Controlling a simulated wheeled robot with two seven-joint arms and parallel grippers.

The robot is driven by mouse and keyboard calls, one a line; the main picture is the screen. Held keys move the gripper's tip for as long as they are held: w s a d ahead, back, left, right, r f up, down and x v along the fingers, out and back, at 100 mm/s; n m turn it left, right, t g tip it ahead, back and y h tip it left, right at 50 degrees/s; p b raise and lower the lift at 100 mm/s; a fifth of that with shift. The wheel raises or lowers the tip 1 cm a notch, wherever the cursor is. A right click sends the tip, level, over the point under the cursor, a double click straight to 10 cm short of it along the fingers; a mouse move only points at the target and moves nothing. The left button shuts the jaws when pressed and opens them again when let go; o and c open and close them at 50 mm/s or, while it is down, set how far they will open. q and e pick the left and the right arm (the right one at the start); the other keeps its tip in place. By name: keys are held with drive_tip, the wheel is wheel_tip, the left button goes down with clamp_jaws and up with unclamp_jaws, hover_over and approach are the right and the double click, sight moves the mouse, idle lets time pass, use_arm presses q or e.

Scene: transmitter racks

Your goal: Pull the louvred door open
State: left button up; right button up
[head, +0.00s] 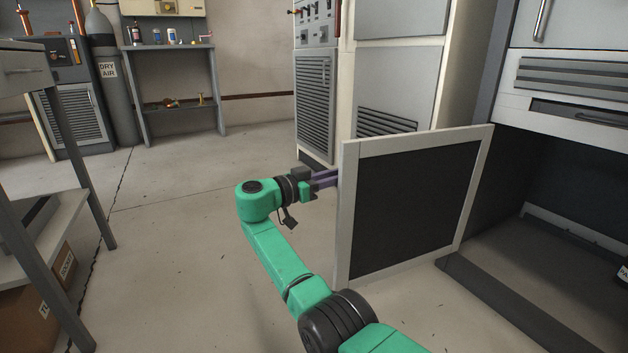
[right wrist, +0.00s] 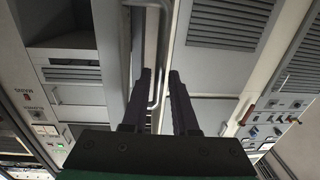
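The louvred door (head: 410,205) stands swung out from its cabinet in the head view. Its dark inner panel and pale frame face me, and its louvred outer face is hidden. My right gripper (head: 327,180) is at the door's free left edge, on the outer side; the door hides its fingertips. In the right wrist view its two dark fingers (right wrist: 160,85) are apart, with a metal bar handle (right wrist: 153,101) showing between them. A gap shows beside the bar; whether a finger touches it is unclear. My left gripper is out of view.
The cabinet's open lower bay (head: 570,215) is at the right, with a dark sill (head: 510,300) on the floor. Another rack (head: 400,75) stands behind the door. A grey shelf unit (head: 75,130) is at the left. The floor (head: 180,240) between is clear.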

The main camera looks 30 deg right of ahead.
drive_tip(key=a+p, duration=0.3)
drive_tip(key=a, duration=1)
drive_tip(key=shift+s+p, duration=0.3)
drive_tip(key=shift+s, duration=0.1)
